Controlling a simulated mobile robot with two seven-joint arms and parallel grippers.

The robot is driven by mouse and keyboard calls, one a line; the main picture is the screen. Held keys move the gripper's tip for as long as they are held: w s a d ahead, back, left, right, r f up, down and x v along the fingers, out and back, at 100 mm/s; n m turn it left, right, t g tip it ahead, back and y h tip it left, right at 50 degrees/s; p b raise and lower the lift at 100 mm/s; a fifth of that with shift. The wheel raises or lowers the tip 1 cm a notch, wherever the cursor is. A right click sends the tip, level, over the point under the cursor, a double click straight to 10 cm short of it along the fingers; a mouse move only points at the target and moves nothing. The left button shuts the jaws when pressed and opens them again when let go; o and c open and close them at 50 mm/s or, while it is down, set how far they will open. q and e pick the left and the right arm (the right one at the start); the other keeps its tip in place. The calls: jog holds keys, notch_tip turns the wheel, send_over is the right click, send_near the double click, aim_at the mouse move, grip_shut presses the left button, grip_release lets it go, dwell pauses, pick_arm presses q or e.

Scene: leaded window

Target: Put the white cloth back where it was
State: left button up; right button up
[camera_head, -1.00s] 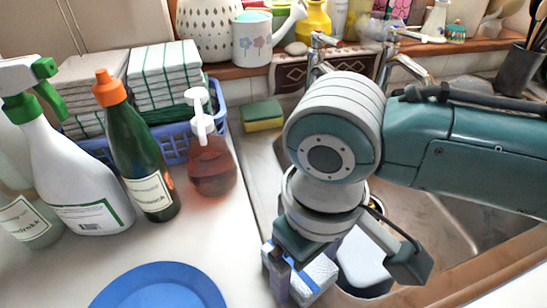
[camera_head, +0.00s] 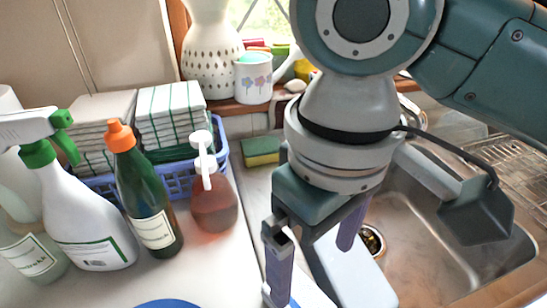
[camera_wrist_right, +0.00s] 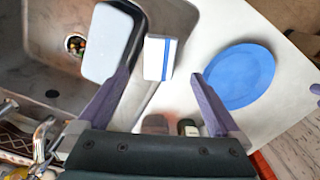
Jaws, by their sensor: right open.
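The white cloth (camera_wrist_right: 158,57) is a small folded block with a blue stripe. In the right wrist view it lies on the pale counter beside the sink edge, beyond my fingertips. In the head view my right arm hides most of it, and only a bit of blue shows at the bottom edge. My right gripper (camera_head: 312,268) is open and points down above this spot. Its two purple fingers show apart in the right wrist view (camera_wrist_right: 159,78), with nothing clearly between them. My left gripper is not seen.
A blue basket (camera_head: 222,152) holds folded striped cloths. A soap pump bottle (camera_head: 213,205), green bottle (camera_head: 148,190) and white spray bottle (camera_head: 85,215) stand nearby. A blue plate (camera_wrist_right: 238,76) lies on the counter. A whitish rounded block (camera_wrist_right: 112,43) is by the steel sink (camera_head: 430,250).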

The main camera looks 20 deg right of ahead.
jog(key=s+a+f+t+y, duration=0.1)
jog(key=s+a+y, duration=0.2)
jog(key=s+a, duration=0.1)
jog(key=s+d+m+t+h, duration=0.1)
jog(key=s+d, duration=0.2)
jog(key=d, duration=0.3)
jog(key=s+d+f+m+t+h, duration=0.1)
jog(key=s+d, duration=0.3)
jog(key=d, duration=0.3)
jog(key=shift+m+t+h, duration=0.3)
jog(key=shift+m+h, duration=0.1)
jog(key=shift+s+a, duration=0.1)
